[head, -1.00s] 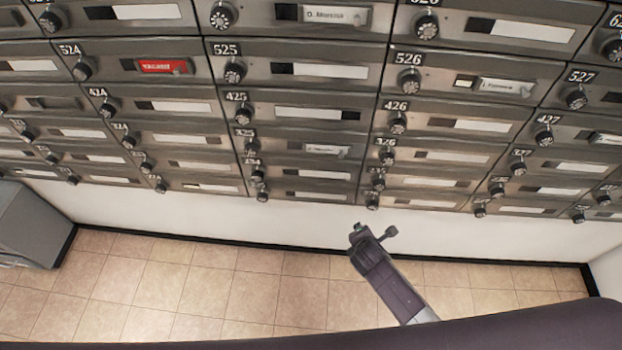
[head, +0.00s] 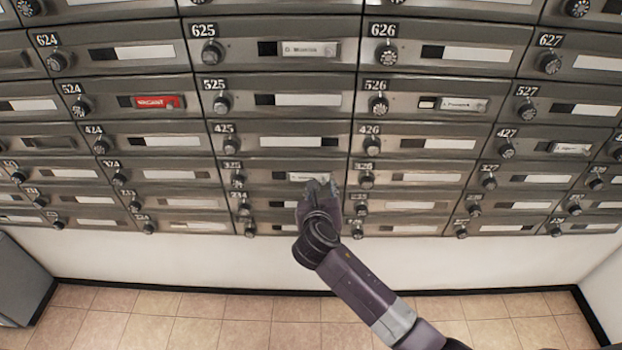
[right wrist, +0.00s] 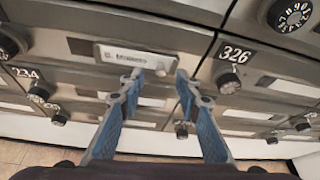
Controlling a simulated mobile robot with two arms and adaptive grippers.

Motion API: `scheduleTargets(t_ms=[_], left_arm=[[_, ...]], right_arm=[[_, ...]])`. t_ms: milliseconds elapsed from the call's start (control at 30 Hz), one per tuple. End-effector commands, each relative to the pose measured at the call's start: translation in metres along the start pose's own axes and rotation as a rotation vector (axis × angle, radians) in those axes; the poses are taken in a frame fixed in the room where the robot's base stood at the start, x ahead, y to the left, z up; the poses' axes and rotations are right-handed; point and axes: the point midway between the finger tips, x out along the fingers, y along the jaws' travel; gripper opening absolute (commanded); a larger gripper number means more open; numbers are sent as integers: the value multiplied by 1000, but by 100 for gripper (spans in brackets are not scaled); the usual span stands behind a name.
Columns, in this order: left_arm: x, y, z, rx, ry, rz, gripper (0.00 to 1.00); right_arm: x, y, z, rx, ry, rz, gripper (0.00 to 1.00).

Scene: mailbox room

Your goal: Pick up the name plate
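A small pale name plate with dark lettering (right wrist: 135,56) sits on the front of the mailbox right below 425. In the head view the same name plate (head: 308,177) is partly covered by my gripper. My right gripper (right wrist: 158,80) has its two blue fingers spread apart with nothing between them. Its fingertips are just below the plate, toward its right end; I cannot tell if they touch it. In the head view my right gripper (head: 321,188) reaches up from below to that mailbox. My left gripper is not in view.
Other plates are on mailbox 625 (head: 309,49), mailbox 526 (head: 463,104) and mailbox 427 (head: 570,148). A red vacant plate (head: 157,102) is on 524. Round black dials stick out beside the doors. A grey cabinet (head: 22,280) stands at left. The tiled floor is clear.

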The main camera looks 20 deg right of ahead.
Motion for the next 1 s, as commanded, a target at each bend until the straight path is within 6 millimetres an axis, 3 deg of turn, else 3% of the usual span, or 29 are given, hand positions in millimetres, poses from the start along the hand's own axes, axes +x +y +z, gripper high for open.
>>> scheduleTargets(t_ms=[200, 467, 767, 1000], left_arm=[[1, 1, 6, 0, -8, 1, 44], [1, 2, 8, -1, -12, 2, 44], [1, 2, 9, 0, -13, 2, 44], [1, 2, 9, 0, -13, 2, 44]], right_arm=[[26, -1, 0, 1, 2, 2, 31], [29, -1, 0, 2, 2, 2, 31], [28, -1, -1, 1, 2, 2, 0], [28, -1, -1, 1, 2, 2, 0]])
